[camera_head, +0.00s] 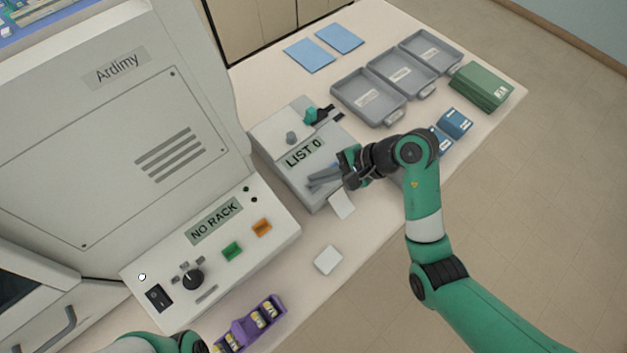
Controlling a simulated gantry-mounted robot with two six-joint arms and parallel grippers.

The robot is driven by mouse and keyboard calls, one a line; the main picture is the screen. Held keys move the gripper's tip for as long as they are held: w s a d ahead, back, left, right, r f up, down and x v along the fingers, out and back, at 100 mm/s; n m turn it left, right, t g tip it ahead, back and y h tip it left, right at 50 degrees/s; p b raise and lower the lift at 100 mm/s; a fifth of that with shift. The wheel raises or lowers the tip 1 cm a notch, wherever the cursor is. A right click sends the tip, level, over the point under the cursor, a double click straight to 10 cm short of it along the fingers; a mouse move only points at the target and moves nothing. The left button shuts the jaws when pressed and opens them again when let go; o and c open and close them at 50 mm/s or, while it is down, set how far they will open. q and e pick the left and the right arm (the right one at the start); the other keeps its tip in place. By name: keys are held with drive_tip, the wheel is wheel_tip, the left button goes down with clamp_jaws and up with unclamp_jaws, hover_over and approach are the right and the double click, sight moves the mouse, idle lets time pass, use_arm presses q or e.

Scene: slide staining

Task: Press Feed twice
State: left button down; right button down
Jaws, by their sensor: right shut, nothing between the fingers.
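The small grey printer-like unit (268,128) stands right of the big machine, and its display reads "LIST 0" (304,152). On its top are a teal part (311,115), a black part and a grey knob (291,138). No label reading "Feed" can be made out. My right gripper (322,180) is shut and empty, its fingers over the front of this unit, just below the display. Whether they touch it cannot be told. A white paper slip (342,206) shows at the unit's front, below the gripper. Part of my left arm shows at the bottom edge; its fingers are out of view.
The big machine's panel (275,240) reads "NO RACK", with green (232,251) and orange (261,227) buttons. A purple rack (240,334) holds vials. A white square piece (328,260) lies near the front edge. Grey trays (367,117), blue sheets (309,55) and green boxes (481,87) lie behind.

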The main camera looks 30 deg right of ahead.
sight(318, 185)
drive_tip(key=shift+r, duration=0.2)
wheel_tip(318, 185, up, 5)
drive_tip(key=p, duration=0.4)
drive_tip(key=shift+r+p, duration=0.1)
drive_tip(key=shift+p, duration=0.25)
idle(0.6)
